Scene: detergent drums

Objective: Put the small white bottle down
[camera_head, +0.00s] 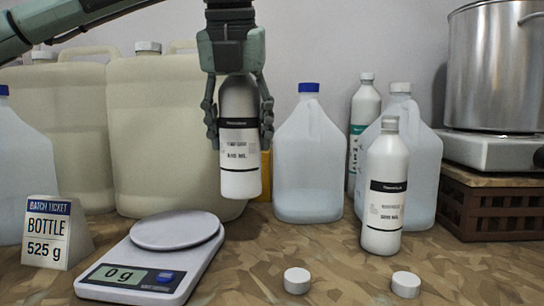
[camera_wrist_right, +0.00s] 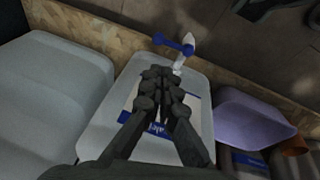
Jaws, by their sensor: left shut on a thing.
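A small white bottle with a black-and-white label (camera_head: 240,172) hangs upright in my left gripper (camera_head: 239,125). The gripper points down and its fingers are shut around the bottle's sides. The bottle's cap and neck are hidden by the gripper. Its base is in the air, above and a little right of the scale (camera_head: 180,232). A similar white bottle (camera_head: 384,200) stands upright on the table to the right. My right gripper (camera_wrist_right: 160,76) shows in the right wrist view, its fingertips together above a white container with a blue label (camera_wrist_right: 100,146), with nothing seen between them.
The scale reads 0 g beside a ticket marked 525 g (camera_head: 47,232). Two white caps (camera_head: 297,281) (camera_head: 405,285) lie at the front. Large jugs (camera_head: 308,160) line the back. A steel pot (camera_head: 494,70) stands right.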

